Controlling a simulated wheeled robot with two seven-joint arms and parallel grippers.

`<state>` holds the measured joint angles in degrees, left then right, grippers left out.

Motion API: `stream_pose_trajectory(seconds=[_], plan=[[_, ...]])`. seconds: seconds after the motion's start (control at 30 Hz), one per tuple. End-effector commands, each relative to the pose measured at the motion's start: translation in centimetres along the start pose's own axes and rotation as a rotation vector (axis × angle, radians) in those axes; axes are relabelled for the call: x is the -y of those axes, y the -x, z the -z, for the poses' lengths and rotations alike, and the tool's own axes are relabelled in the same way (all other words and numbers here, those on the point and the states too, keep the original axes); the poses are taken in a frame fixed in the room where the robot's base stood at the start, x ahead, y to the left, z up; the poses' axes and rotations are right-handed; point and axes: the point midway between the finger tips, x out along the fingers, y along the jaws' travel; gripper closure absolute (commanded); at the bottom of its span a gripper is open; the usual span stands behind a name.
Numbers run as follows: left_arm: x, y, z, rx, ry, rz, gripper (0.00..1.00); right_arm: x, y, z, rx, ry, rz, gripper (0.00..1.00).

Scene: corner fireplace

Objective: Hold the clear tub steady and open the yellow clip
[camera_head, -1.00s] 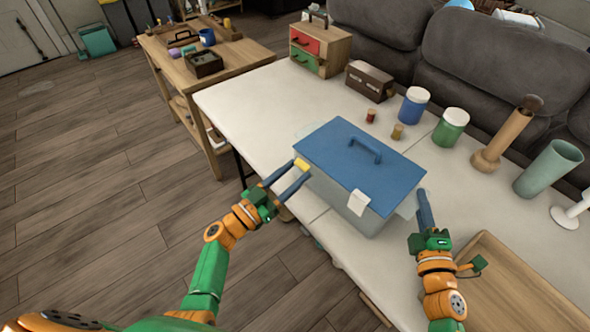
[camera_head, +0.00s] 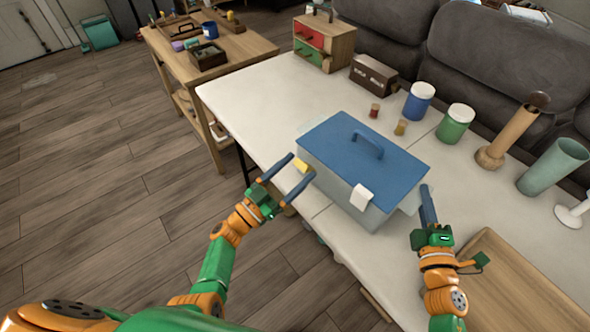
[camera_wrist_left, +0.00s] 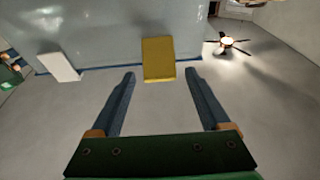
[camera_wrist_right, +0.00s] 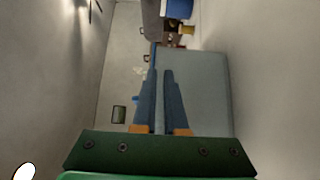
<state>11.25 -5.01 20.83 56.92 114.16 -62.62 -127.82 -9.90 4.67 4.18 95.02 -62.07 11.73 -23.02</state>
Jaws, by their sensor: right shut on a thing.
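The clear tub (camera_head: 340,197) with its blue lid (camera_head: 340,146) stands upright on the white table. The lid is on, with a handle on top. The yellow clip (camera_head: 301,167) is on the tub's left end, and a white clip (camera_head: 362,196) is on its front side. My left gripper (camera_head: 302,165) is open, its fingertips on either side of the yellow clip. In the left wrist view the yellow clip (camera_wrist_left: 158,60) lies just beyond and between the tips. My right gripper (camera_head: 426,188) is shut on the tub's right end; the right wrist view shows a thin pale piece between its fingers (camera_wrist_right: 160,75).
A wooden tray (camera_head: 500,275) lies near my right arm. Behind the tub stand a blue jar (camera_head: 418,102), a green jar (camera_head: 455,125), two small spools and a brown box (camera_head: 374,75). A green cup (camera_head: 552,168) and a wooden vase stand right.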

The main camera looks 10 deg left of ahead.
Motion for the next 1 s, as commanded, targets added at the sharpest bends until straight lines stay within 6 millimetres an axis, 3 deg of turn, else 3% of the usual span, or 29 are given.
stream_pose_trajectory(seconds=[0.23, 0.5, 0.63, 0.77, 1.0], plan=[[0.0, 1.1, -0.1, 0.002, 0.001, 0.002, 0.2, 0.0, 0.0, 0.0, 0.0, 0.0, 0.0, 1.0], [0.0, 8.4, -0.1, 0.005, 0.001, 0.002, 0.2, 0.0, 0.0, 0.0, 0.001, 0.0, 0.001, 1.0], [0.0, 10.9, -0.1, 0.002, 0.0, 0.001, 0.2, 0.0, 0.0, 0.0, 0.0, 0.0, 0.001, 1.0], [0.0, 12.0, 0.0, 0.0, 0.0, 0.001, 0.2, 0.0, 0.0, 0.0, 0.0, 0.0, 0.001, 1.0], [0.0, 12.1, 0.0, 0.0, 0.0, 0.0, 0.2, 0.0, 0.0, 0.0, 0.0, 0.0, 0.001, 1.0]])
